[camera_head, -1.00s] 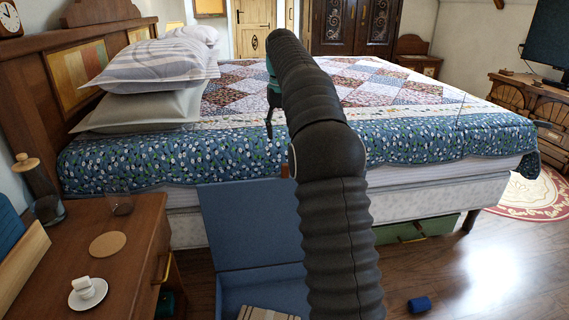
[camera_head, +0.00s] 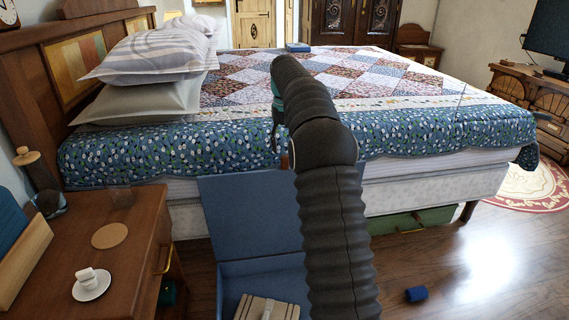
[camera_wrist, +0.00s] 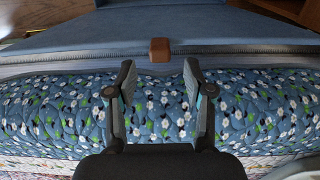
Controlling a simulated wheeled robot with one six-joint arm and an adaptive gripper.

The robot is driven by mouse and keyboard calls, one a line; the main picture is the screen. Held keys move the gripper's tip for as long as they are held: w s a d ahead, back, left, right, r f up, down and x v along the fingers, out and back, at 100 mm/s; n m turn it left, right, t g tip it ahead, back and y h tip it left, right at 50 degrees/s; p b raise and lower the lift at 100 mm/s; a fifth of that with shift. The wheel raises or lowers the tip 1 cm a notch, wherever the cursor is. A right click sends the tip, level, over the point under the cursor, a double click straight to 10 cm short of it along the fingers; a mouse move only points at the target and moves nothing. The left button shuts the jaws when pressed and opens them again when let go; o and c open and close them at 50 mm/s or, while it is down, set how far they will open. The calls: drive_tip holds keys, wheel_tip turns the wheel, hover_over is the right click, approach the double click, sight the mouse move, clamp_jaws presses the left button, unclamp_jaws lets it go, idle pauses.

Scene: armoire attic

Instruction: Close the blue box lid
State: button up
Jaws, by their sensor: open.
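The blue box (camera_head: 262,277) stands on the floor beside the bed, between the nightstand and my arm. Its blue lid (camera_head: 250,220) is raised and leans back against the side of the bed. In the wrist view the lid (camera_wrist: 95,38) spans the top, with a small brown tab (camera_wrist: 160,50) at the middle of its edge. My gripper (camera_wrist: 158,80) is open and empty, its two fingers on either side below the tab, over the floral quilt. In the head view my arm hides part of the box and lid.
The bed with its floral quilt (camera_head: 430,130) fills the back. A nightstand (camera_head: 135,225) with a cup on a saucer (camera_head: 90,284) is at the left. A green drawer (camera_head: 408,222) shows under the bed.

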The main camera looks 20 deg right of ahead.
sight(285, 169)
wheel_tip(285, 169, down, 6)
drive_tip(key=shift+f+b, duration=0.25)
drive_tip(key=shift+b, duration=0.15)
clamp_jaws()
